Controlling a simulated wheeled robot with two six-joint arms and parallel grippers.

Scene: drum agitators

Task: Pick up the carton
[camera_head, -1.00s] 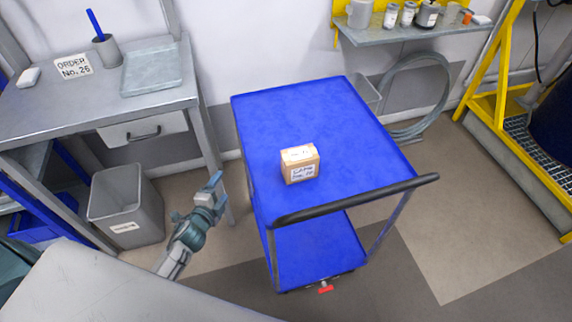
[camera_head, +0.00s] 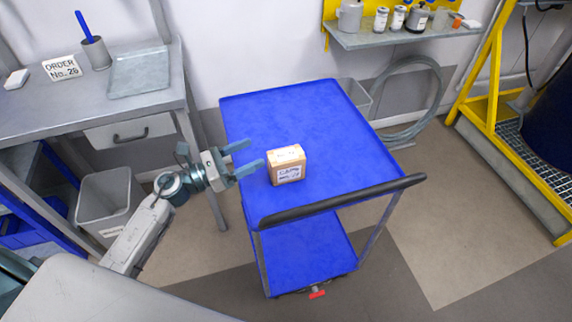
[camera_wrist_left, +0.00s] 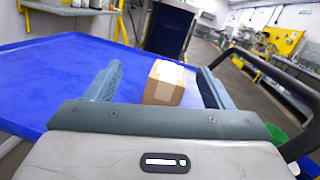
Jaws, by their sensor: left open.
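The carton (camera_head: 286,165) is a small brown box with white labels. It stands on the blue top of the trolley (camera_head: 330,110), near the side by my left arm. My left gripper (camera_head: 256,158) is open, with its two fingers pointing at the carton from the left. The fingertips are just short of the carton or beside it; the exact gap is hard to tell. In the left wrist view, the carton (camera_wrist_left: 165,83) shows ahead between the two open fingers, with tape on its top. My right gripper is not in view.
The trolley's black handle (camera_head: 345,200) runs along its near edge. A grey workbench (camera_head: 100,108) with a drawer and an order sign stands at the left. A grey bin (camera_head: 105,200) is below it. A wall shelf (camera_head: 400,37) holds several containers. The trolley top around the carton is clear.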

